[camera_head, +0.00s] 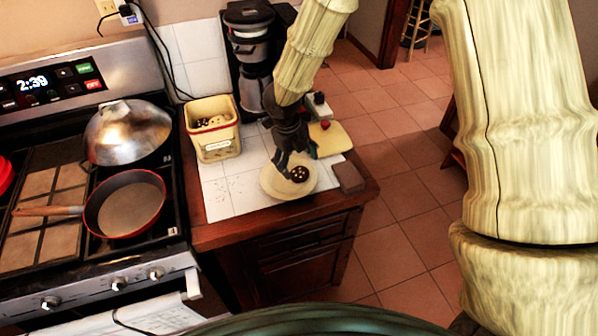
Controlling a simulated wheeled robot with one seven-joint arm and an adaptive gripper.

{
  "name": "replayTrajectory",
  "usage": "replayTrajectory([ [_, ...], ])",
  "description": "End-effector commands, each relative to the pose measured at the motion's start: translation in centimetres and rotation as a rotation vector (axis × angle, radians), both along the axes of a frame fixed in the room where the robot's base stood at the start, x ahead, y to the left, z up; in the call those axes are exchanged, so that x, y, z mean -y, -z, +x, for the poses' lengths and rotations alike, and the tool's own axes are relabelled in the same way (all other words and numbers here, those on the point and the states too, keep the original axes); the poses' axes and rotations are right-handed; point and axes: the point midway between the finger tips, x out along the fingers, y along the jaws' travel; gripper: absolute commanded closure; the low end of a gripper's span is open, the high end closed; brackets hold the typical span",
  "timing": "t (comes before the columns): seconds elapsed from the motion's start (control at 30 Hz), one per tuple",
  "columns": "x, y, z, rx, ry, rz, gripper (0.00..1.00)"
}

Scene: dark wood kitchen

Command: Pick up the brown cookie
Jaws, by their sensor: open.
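The brown cookie (299,174) is small, round and dark with pale spots. It lies on a cream plate (272,187) near the front of the tiled counter. My gripper (296,160) reaches down over the plate from behind. Its dark fingers are spread open just above and behind the cookie, and part of the plate is hidden by them. I cannot tell whether a fingertip touches the cookie.
A brown block (348,178) sits right of the plate at the counter edge. A yellow board (331,139) lies behind it. A cream tin (213,128) stands left, a coffee maker (250,50) behind. The stove holds a pan (125,205).

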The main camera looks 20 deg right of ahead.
Motion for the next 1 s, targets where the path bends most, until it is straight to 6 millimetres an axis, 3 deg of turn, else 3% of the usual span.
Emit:
replayTrajectory([
  [0.27,0.0,1.2,0.3,-0.001,-0.003,-0.001,0.24],
  [0.63,0.6,4.8,0.8,0.0,-0.003,-0.001,0.24],
  [1.0,0.6,5.4,0.9,0.002,-0.003,0.001,0.24],
])
